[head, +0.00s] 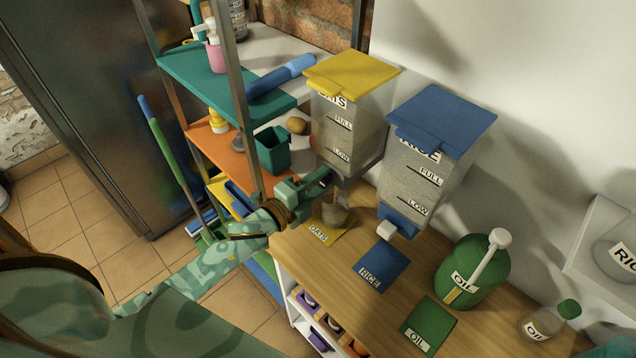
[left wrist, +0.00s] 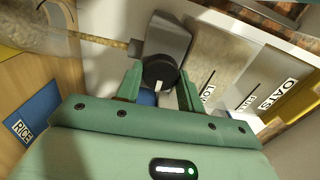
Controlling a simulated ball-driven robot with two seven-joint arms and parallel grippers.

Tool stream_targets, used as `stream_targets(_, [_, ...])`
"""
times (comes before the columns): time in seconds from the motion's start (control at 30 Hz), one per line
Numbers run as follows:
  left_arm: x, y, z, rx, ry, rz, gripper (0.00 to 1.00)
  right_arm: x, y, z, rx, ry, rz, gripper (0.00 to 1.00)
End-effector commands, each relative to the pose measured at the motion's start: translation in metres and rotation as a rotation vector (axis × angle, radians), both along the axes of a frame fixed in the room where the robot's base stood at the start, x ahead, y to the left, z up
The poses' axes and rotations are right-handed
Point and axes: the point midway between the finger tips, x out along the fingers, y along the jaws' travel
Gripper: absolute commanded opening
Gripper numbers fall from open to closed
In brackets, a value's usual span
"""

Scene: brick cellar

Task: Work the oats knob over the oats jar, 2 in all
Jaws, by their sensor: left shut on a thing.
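The oats dispenser (head: 338,135), clear with a yellow lid, stands at the back of the counter. My left gripper (head: 322,180) is shut on its oats knob, the round black knob (left wrist: 160,72) between the fingers in the left wrist view; a white mark on it is tilted. The glass oats jar (head: 336,214) stands on the yellow OATS mat (head: 322,238) below the spout, partly hidden by my gripper. In the left wrist view a thin tan band (left wrist: 105,40) runs from the grey spout to the jar (left wrist: 35,32), looking like falling oats; some tan content shows inside. My right gripper is not seen.
The rice dispenser (head: 425,165) stands right of the oats one, with the empty blue RICE mat (head: 381,268) in front. A green oil container (head: 470,275), a green OIL mat (head: 431,325) and an oil bottle (head: 548,322) stand further right. A shelf rack (head: 205,75) rises close left of my gripper.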

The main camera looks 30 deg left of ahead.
Motion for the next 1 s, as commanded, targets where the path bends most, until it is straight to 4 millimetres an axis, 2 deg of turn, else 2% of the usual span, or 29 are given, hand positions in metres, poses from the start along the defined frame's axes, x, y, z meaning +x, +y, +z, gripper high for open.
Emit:
stream_targets(0.37, [-0.001, 0.000, -0.002, 0.006, 0.002, 0.000, 0.15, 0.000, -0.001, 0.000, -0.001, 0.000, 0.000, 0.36])
stream_targets(0.4, [-0.001, 0.000, -0.002, 0.006, 0.002, 0.000, 0.41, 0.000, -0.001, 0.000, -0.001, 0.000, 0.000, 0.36])
stream_targets(0.47, [-0.001, 0.000, -0.002, 0.006, 0.002, 0.000, 0.57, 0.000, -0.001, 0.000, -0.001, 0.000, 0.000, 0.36])
stream_targets(0.8, [-0.003, 0.001, -0.001, 0.004, 0.001, 0.000, 0.58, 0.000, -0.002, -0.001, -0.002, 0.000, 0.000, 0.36])
stream_targets(0.87, [-0.009, 0.003, -0.002, 0.004, 0.001, 0.000, 0.58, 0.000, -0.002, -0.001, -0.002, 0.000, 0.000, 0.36])
stream_targets(1.0, [-0.035, 0.012, -0.003, 0.005, 0.003, 0.001, 0.58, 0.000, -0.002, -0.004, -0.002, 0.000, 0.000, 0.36])
